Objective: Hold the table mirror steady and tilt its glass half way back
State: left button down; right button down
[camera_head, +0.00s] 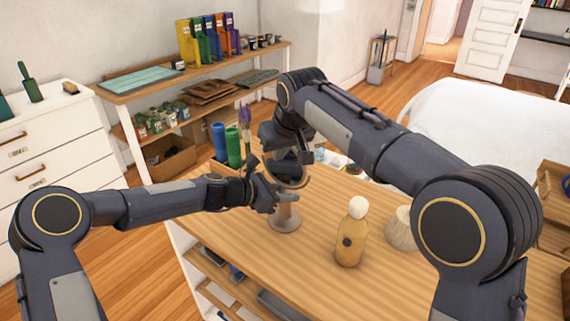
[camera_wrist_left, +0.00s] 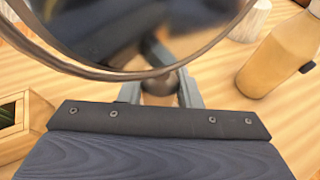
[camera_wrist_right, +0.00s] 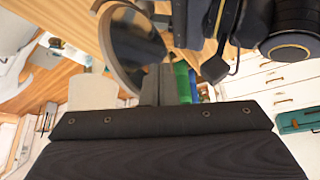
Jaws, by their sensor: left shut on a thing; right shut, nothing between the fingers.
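My left gripper (camera_head: 286,197) is shut on the mirror's stand, just below the glass. In the left wrist view the glass (camera_wrist_left: 130,25) with its brown rim fills the top, above my left fingers (camera_wrist_left: 160,92). My right gripper is shut and empty beside the glass (camera_wrist_right: 135,48); in the right wrist view its fingertips (camera_wrist_right: 158,80) appear close to the rim. Contact cannot be told.
A tan bottle with a white top (camera_head: 351,235) and a pale ribbed object (camera_head: 402,230) stand right of the mirror. Blue (camera_head: 219,142) and green (camera_head: 234,147) cylinders stand behind it on the left. The table's front area is clear.

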jog(key=shift+w+d+f, duration=0.35)
jog(key=shift+w+d, duration=0.3)
jog(key=shift+w, duration=0.2)
dwell(1.2)
notch_tip(320, 180, up, 11)
jog(key=s+a, duration=0.1)
jog(key=shift+s+a, duration=0.2)
jog(key=shift+s, duration=0.2)
dwell(1.2)
jog(key=shift+r, duration=0.1)
pick_arm(q)
jog(key=c, duration=1)
grip_release()
jog(key=shift+o, duration=0.2)
jog(key=v, duration=1.2)
